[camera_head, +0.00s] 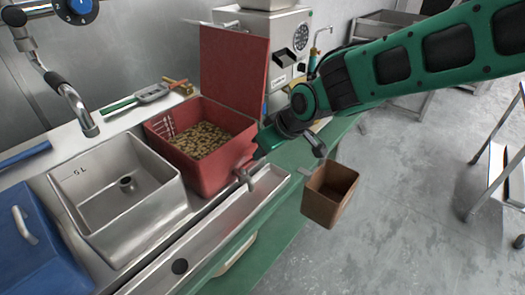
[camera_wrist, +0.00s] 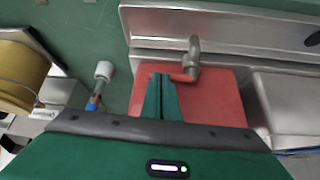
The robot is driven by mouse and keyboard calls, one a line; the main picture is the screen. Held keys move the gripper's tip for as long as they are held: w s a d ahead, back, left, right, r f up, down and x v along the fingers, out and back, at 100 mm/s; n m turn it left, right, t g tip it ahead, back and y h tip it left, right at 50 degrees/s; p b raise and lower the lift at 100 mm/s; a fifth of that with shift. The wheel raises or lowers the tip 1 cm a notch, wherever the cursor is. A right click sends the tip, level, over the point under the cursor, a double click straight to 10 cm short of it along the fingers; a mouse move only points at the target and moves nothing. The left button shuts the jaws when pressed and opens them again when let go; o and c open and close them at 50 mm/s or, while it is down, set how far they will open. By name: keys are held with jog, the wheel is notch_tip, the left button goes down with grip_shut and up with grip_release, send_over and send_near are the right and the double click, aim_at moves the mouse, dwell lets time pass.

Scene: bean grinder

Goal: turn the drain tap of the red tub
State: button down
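The red tub (camera_head: 215,175) stands on the counter in the head view, its lid (camera_head: 233,70) raised and brown beans (camera_head: 200,141) inside. Its metal drain tap (camera_head: 245,177) sticks out from the front wall over a steel trough. In the wrist view the tap (camera_wrist: 193,55) lies just beyond the fingertips, with a short red part at its base. My gripper (camera_wrist: 160,76) has its green fingers together, with nothing visible between them. The fingertips are beside the tap in that view; I cannot tell whether they touch it. In the head view my gripper (camera_head: 262,148) is beside the tub's front right corner.
A steel basin (camera_head: 117,190) is left of the tub, and a blue container (camera_head: 35,240) is further left. The steel trough (camera_head: 215,225) runs along the front. A brown bucket (camera_head: 330,192) is right of the tap. A grey machine (camera_head: 285,45) stands behind.

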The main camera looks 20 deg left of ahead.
jog(key=d+v, duration=0.1)
jog(key=v, duration=1.3)
jog(key=w+d+f+m+h, duration=0.1)
jog(key=d+f+m+h, duration=0.2)
jog(key=d, duration=1.3)
jog(key=w+d+m+h, duration=0.2)
jog(key=d+m, duration=0.3)
jog(key=d, duration=1)
jog(key=s+d+f+m+g+h, duration=0.15)
jog(key=s+d+m, duration=0.5)
jog(key=d, duration=0.75)
jog(key=s+d+f+m+g, duration=0.1)
jog(key=s+d, duration=0.3)
jog(key=s, duration=0.4)
jog(key=s+d+f+m, duration=0.2)
jog(key=s+d+m, duration=0.1)
jog(key=s, duration=0.5)
jog(key=shift+d+f+m+g, duration=0.35)
jog(key=shift+d+f, duration=0.05)
jog(key=shift+d, duration=0.05)
jog(key=shift+y, duration=0.25)
